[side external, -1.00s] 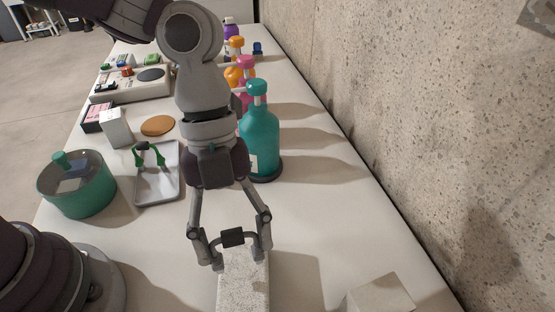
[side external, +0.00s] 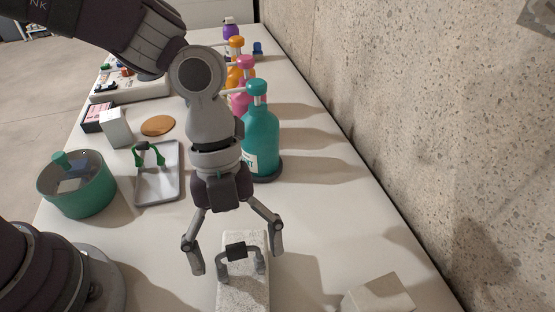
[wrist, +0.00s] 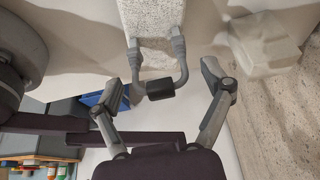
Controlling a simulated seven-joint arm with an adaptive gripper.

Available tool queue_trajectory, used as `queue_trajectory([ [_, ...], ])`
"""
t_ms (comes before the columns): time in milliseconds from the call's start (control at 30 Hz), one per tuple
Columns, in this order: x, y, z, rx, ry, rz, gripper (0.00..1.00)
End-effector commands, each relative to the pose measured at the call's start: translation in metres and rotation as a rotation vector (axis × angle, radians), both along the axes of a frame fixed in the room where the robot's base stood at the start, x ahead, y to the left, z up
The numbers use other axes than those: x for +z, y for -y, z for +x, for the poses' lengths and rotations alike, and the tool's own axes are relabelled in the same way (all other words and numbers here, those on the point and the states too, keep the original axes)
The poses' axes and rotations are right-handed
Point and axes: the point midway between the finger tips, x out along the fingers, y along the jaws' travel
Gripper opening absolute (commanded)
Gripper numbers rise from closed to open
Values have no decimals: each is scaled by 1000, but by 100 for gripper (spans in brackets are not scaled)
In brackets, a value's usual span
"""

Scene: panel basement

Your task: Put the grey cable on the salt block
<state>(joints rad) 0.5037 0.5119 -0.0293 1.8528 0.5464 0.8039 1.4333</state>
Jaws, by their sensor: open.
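The grey cable (side external: 236,253) is a short arch with a dark sleeve at its middle and two plug-like ends. It sits on the pale speckled salt block (side external: 243,294), with its ends against the block's top. My gripper (side external: 237,260) is open, with one finger on each side of the cable and visible gaps between. In the wrist view, the cable (wrist: 160,89) shows between the spread fingers of my gripper (wrist: 161,75), its ends over the near part of the salt block (wrist: 152,14).
A pale block (side external: 379,297) stands to the right near the wall. A teal pump bottle (side external: 261,138) stands behind my gripper, with more bottles beyond. A grey tray (side external: 170,187) with a green-handled item and a green pot (side external: 90,200) are at left.

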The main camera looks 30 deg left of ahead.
Motion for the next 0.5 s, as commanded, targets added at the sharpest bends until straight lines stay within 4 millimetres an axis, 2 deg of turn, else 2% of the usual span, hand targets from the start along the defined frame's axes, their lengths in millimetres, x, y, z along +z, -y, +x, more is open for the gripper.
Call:
queue_trajectory([
  [167, 18, -4, 6, 4, 4, -5, 79],
  [400, 83, -24, 26, 6, 5, -7, 79],
  [500, 97, -27, 28, -2, -7, -2, 79],
])
